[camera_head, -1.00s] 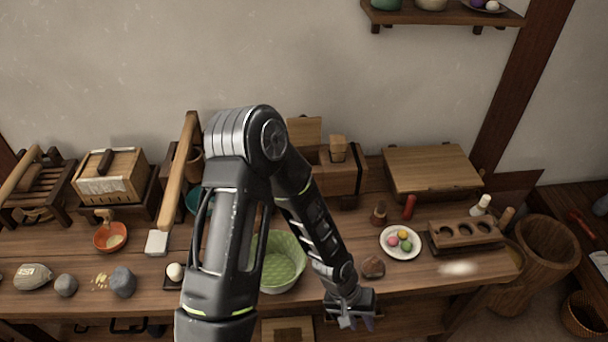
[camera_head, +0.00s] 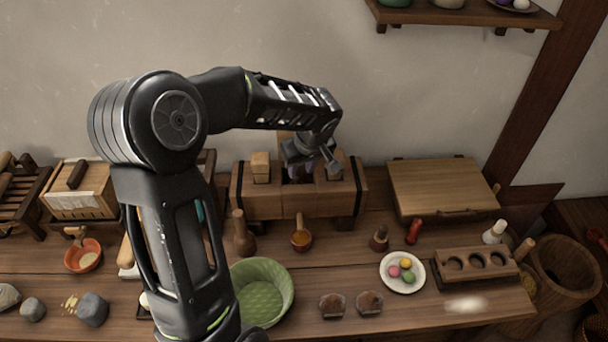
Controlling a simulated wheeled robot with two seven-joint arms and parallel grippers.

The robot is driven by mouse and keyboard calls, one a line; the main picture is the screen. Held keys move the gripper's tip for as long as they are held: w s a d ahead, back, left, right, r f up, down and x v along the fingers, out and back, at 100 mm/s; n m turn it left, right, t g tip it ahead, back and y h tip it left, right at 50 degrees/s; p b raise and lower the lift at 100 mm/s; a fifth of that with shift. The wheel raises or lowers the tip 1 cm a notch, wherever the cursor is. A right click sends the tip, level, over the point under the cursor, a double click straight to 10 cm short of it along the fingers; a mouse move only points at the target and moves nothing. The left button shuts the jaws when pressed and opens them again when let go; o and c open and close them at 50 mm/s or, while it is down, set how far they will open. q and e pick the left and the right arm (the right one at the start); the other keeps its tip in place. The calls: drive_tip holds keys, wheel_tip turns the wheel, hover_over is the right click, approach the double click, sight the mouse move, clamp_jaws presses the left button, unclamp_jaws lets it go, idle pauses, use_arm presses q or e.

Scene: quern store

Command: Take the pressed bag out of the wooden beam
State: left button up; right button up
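The wooden beam (camera_head: 264,203) is a long block with dark bands, standing at the back of the bench against the wall. A square wooden peg (camera_head: 261,167) stands up from its left part, and another peg shows at its right part, partly behind my gripper. My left gripper (camera_head: 302,171) points down at the dark slot in the middle of the beam, between the pegs. Its fingertips are small and dark there, and I cannot tell whether they are open or shut. The pressed bag cannot be made out; the slot is mostly hidden by the gripper. My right gripper is not in view.
In front of the beam stand a wooden pestle (camera_head: 243,235) and a ladle (camera_head: 302,238). A green basket (camera_head: 263,290), two brown lumps and a plate of coloured balls (camera_head: 402,272) lie nearer. A flat wooden box (camera_head: 442,187) stands right of the beam.

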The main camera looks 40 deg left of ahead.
sight(296, 179)
use_arm(q)
drive_tip(key=shift+w+a+r, duration=0.2)
drive_tip(key=shift+a+r, duration=0.1)
drive_tip(key=shift+r, duration=0.05)
drive_tip(key=shift+s+r, duration=0.1)
drive_tip(key=shift+s, duration=0.1)
drive_tip(key=shift+x, duration=1.4)
drive_tip(key=shift+w+p, duration=0.1)
drive_tip(key=shift+p, duration=0.2)
drive_tip(key=p+x, duration=0.1)
drive_tip(key=x, duration=0.3)
drive_tip(key=shift+w+p, duration=0.1)
drive_tip(key=shift+p, duration=0.3)
drive_tip(key=shift+w+a+f, duration=0.1)
drive_tip(key=shift+f, duration=0.45)
drive_tip(key=shift+c, duration=0.3)
